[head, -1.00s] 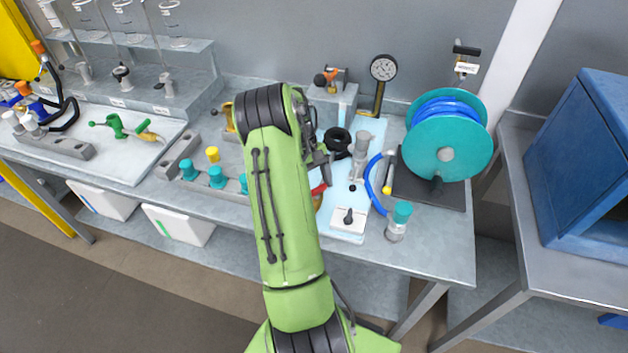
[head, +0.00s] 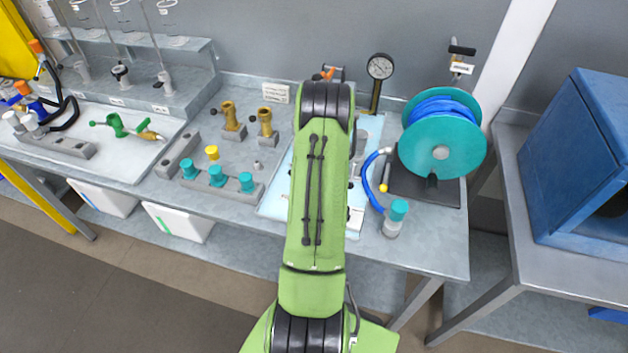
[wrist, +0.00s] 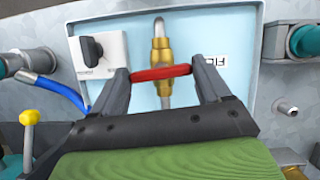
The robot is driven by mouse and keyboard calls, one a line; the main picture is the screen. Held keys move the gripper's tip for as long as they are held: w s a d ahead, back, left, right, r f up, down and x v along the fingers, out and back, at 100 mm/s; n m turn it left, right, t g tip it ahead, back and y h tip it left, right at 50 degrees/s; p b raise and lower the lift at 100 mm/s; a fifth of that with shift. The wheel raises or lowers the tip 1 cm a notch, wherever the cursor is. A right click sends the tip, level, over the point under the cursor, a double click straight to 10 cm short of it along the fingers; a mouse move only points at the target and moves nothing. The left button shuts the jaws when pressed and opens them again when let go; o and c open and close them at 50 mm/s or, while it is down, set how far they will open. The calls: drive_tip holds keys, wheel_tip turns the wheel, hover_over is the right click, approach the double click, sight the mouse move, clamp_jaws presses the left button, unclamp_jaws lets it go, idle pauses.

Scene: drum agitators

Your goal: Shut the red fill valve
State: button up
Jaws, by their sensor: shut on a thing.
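The red fill valve shows in the wrist view as a red handle (wrist: 161,73) across a brass valve body (wrist: 160,50) on a light blue panel. My gripper (wrist: 162,76) has one finger at each end of the red handle and is shut on it. The handle lies crosswise to the brass body in this view. In the head view my green arm covers the valve and my gripper.
A black knob on a white plate (wrist: 98,53) sits beside the valve. A teal hose reel (head: 440,148) with blue hose stands to the right. Two brass fittings (head: 265,122) and teal-capped parts (head: 216,176) stand to the left. A pressure gauge (head: 380,66) stands behind.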

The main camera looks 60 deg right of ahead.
drive_tip(key=shift+m+t, duration=0.3)
drive_tip(key=shift+m, duration=0.3)
drive_tip(key=o, duration=1)
drive_tip(key=p+v, duration=0.3)
drive_tip(key=v, duration=1.2)
drive_tip(key=shift+d+r, duration=0.2)
drive_tip(key=shift+r, duration=0.15)
